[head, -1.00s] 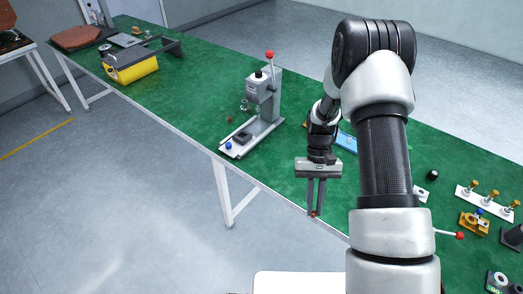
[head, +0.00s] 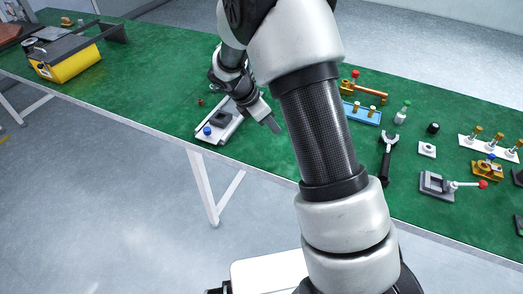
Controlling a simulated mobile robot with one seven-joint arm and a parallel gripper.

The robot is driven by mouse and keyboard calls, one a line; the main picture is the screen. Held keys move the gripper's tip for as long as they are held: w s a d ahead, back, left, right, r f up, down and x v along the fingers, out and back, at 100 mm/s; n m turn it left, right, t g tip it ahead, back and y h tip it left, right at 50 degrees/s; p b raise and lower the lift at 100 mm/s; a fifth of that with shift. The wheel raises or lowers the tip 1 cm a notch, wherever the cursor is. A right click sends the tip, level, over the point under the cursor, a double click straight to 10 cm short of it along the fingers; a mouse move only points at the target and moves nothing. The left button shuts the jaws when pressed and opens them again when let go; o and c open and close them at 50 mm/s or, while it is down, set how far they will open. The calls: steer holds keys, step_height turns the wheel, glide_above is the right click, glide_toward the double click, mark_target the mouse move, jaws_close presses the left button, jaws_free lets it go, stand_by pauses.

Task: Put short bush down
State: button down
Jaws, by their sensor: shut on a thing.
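My gripper (head: 271,123) is over the green table (head: 150,85), beside the base of the grey press (head: 218,127). It is seen from the side, tilted, with its fingers pointing down to the right. The jaws are shut on the short bush. The bush itself cannot be made out now, because the fingertips are small and partly overlapped in this view. My arm covers the upper part of the press and much of the table behind it. A small copper-coloured piece (head: 201,101) lies on the table left of the press.
Right of my arm are a blue rack (head: 361,112), a dark fork-ended tool (head: 387,158), a white square piece (head: 427,150), a grey clamp with a red-tipped lever (head: 445,186) and a white rack (head: 489,148). A yellow box (head: 66,62) stands far left. The table between is clear.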

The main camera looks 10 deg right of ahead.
steer(key=w+a+r+n+t+y+b, duration=0.25)
steer(key=w+n+t+b, duration=0.2)
steer(key=n, duration=0.55)
steer(key=shift+g+y, duration=0.35)
steer(key=shift+g, duration=0.1)
steer(key=f+b, duration=0.1)
steer(key=f, duration=0.2)
steer(key=f+b, duration=0.2)
steer(key=f, duration=0.1)
steer(key=f+b, duration=0.1)
steer(key=f, duration=0.3)
steer(key=shift+w+d+f+b, duration=0.1)
steer(key=shift+w+d+b, duration=0.05)
steer(key=shift+w+b, duration=0.2)
steer(key=c, duration=1.7)
jaws_free()
steer(key=shift+c, duration=0.2)
